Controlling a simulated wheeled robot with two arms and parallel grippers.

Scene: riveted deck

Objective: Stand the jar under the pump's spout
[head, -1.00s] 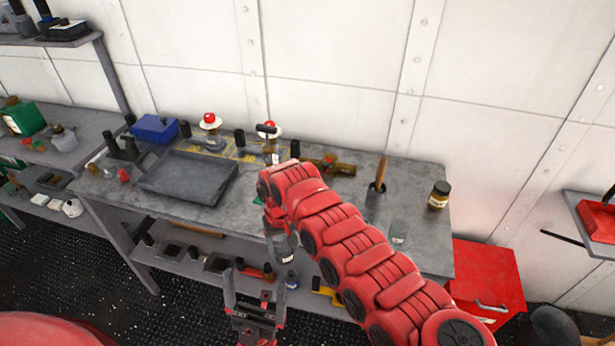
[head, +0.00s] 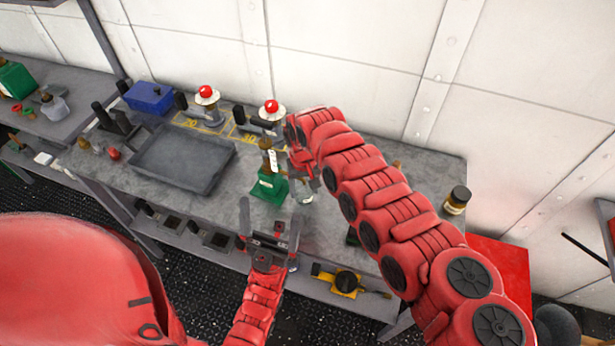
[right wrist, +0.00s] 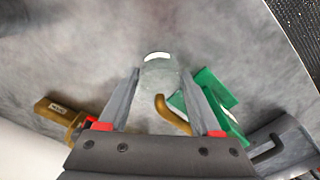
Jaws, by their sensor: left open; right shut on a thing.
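The jar (right wrist: 160,68) is clear glass, held between the fingertips of my right gripper (right wrist: 160,84). In the head view the jar (head: 305,195) shows faintly below my right gripper (head: 306,180), close to the right of the pump. The pump has a green base (head: 268,187) and a brass top. In the right wrist view its curved brass spout (right wrist: 172,116) overlaps the near part of the jar, and the green base (right wrist: 215,95) is to the right. Whether the jar touches the bench is unclear. My left gripper (head: 270,222) is open and empty, in front of the pump.
A grey tray (head: 182,158) lies left of the pump. Two red-knobbed devices (head: 207,95) (head: 271,110) and a blue box (head: 149,97) stand behind. A brown dark-lidded jar (head: 457,200) stands at the right end. My right arm hides part of the bench (head: 228,203).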

